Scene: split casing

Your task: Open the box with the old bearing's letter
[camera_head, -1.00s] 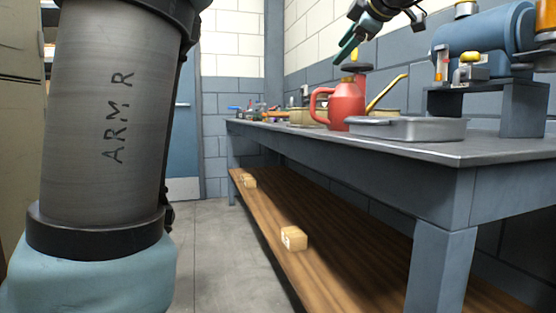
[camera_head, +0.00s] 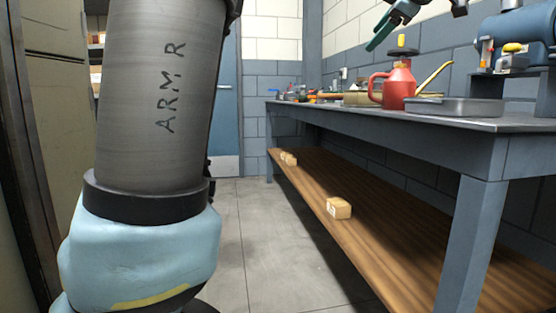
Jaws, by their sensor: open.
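A small cardboard box (camera_head: 339,208) sits on the wooden lower shelf under the workbench, near its front edge. It has a pale label with a mark too small to read. One or more similar boxes (camera_head: 289,158) sit farther back on the same shelf. I cannot tell a letter on any box, or see the old bearing. My gripper (camera_head: 381,30) shows at the top right, above the bench and partly cut off by the frame. Its green finger is visible and it is open, well away from the boxes.
The workbench (camera_head: 455,122) runs along the right wall. On it stand a red oil can (camera_head: 397,86), a grey metal tray (camera_head: 455,107) and a blue machine (camera_head: 512,37). Floor (camera_head: 262,255) is clear left of the shelf. A tan cabinet (camera_head: 57,120) stands at the left.

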